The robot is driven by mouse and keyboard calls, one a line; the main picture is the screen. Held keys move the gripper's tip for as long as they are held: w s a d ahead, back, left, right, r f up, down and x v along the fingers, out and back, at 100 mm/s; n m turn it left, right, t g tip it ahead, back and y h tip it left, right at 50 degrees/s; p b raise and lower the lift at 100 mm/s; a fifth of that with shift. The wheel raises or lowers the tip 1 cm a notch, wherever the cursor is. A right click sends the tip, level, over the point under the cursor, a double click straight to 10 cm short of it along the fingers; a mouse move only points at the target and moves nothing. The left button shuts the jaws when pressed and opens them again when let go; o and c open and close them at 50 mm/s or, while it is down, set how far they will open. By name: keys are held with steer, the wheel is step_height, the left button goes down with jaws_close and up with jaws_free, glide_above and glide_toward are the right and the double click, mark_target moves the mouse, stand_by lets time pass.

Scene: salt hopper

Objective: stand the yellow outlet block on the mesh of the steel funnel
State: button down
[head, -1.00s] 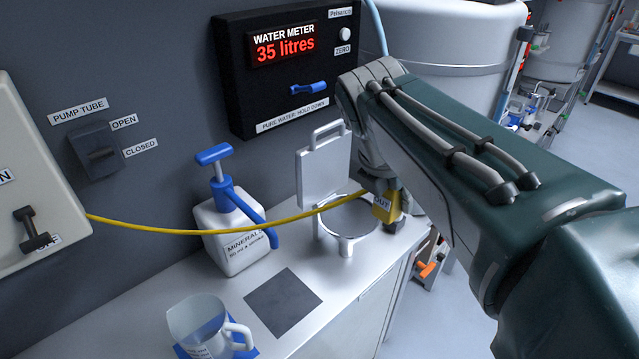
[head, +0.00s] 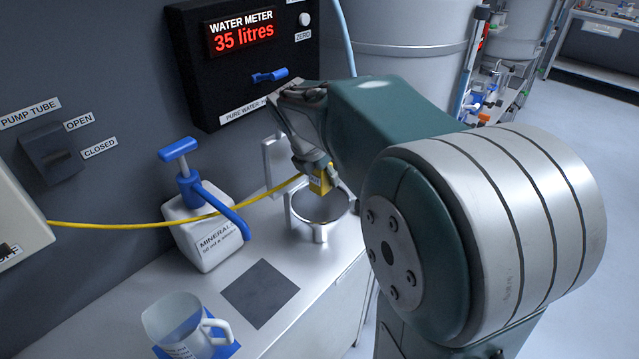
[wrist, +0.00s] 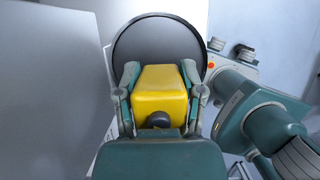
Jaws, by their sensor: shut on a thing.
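The yellow outlet block (head: 321,182) is between the fingers of my gripper (head: 316,168), which is shut on it. A yellow tube runs from it to the left. The steel funnel (head: 320,235) stands on the bench, its round mouth facing up. In the head view the block appears over the back part of the funnel's mouth; I cannot tell whether its underside touches the mesh. In the wrist view the yellow block (wrist: 160,92) sits between both fingers (wrist: 159,72), in front of the funnel's dark round mouth (wrist: 158,38), and hides its lower part.
A white mineral bottle (head: 200,235) with a blue pump is left of the funnel. A jug (head: 185,325) and a dark square (head: 260,292) are in front. The water meter (head: 240,60) is on the wall.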

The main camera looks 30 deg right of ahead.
mark_target(323, 188)
steer(key=shift+w+f, duration=0.15)
steer(key=shift+f, duration=0.8)
steer(key=shift+w+f, duration=0.15)
steer(key=shift+f, duration=0.8)
steer(key=shift+f, duration=0.1)
steer(key=shift+c, duration=1)
jaws_free()
steer(key=v, duration=1.2)
steer(key=s+a+f+m+t+y, duration=0.2)
steer(key=s+a+f+m, duration=0.1)
steer(key=s+m, duration=0.6)
steer(key=s+a+f+m+t+y, duration=0.2)
steer(key=s+a+m, duration=0.4)
steer(key=m, duration=0.7)
steer(key=shift+s+a+f, duration=0.15)
steer(key=shift+s+f, duration=0.35)
steer(key=shift+s, duration=0.9)
